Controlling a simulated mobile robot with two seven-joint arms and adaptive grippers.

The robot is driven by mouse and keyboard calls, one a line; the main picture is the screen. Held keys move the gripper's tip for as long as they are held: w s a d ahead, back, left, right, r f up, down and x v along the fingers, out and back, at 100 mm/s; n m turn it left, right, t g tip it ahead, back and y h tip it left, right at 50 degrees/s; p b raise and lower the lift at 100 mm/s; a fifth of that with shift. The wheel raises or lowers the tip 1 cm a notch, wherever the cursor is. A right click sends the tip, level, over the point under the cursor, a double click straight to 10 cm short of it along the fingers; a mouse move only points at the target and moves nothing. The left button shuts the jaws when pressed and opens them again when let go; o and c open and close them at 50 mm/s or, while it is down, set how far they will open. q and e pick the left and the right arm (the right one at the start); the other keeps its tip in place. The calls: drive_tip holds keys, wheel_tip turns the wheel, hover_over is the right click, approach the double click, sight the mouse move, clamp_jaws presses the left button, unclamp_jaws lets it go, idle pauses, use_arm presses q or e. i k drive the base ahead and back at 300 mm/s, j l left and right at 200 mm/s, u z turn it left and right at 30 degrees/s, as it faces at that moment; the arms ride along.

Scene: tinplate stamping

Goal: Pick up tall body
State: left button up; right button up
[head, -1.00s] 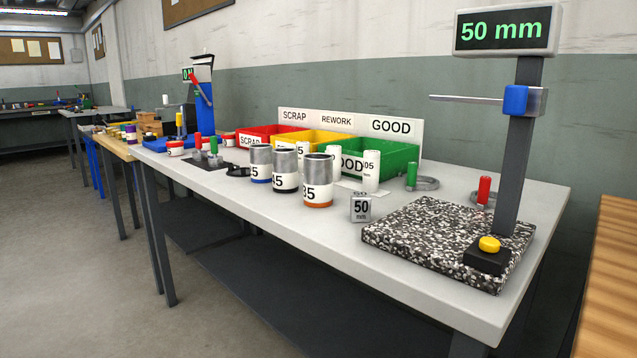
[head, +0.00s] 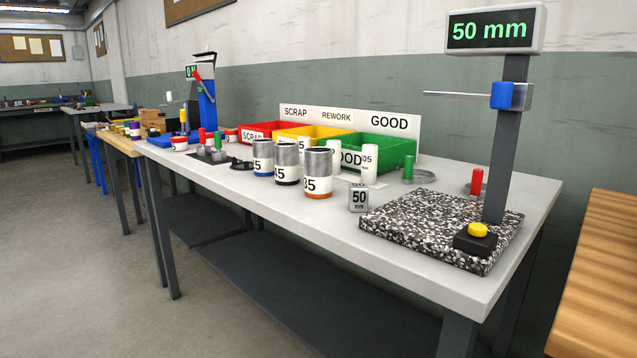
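Three metal cylindrical bodies with white number labels stand upright in a row on the light grey table (head: 420,270). One has a blue bottom band (head: 263,158), the middle one a black bottom band (head: 287,165), and the nearest one an orange bottom band (head: 318,173). The nearest looks largest in the picture; I cannot tell for certain which is the tall body. Neither of my grippers is in view.
A 50 mm block (head: 358,198) and a speckled stone plate (head: 405,228) with a height gauge (head: 505,140) stand right of the bodies. Behind are red (head: 262,131), yellow (head: 315,138) and green bins (head: 385,150). A wooden bench (head: 605,265) is at right. Floor at left is clear.

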sight(317, 161)
drive_tip(key=k+z, duration=0.3)
drive_tip(key=k+l+z, duration=0.1)
drive_tip(key=k+z, duration=0.15)
drive_tip(key=z, duration=0.45)
drive_tip(key=i+j+z, duration=0.1)
drive_tip(key=z, duration=0.4)
drive_tip(key=j+z, duration=0.2)
drive_tip(key=z, duration=0.25)
drive_tip(key=i+j, duration=0.1)
drive_tip(key=j, duration=0.5)
drive_tip(key=i+j, duration=0.1)
drive_tip(key=j, duration=0.45)
